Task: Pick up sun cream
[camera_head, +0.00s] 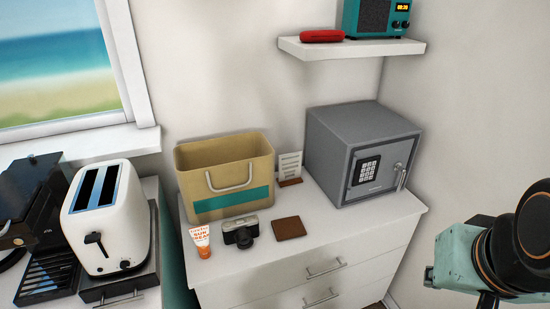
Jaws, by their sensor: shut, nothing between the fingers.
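The sun cream (201,241) is a small white tube with orange lettering and an orange cap. It stands cap-down near the front left of the white drawer top, in front of the beige bag and just left of the camera. Part of my arm, teal and black, shows at the lower right, well apart from the tube. I make out no gripper fingers in this view.
A beige bag (225,170), a black-and-silver camera (240,232), a brown wallet (289,228), a small card stand (290,167) and a grey safe (362,155) share the white drawer top (345,222). A toaster (108,218) stands left. A shelf (350,47) hangs above.

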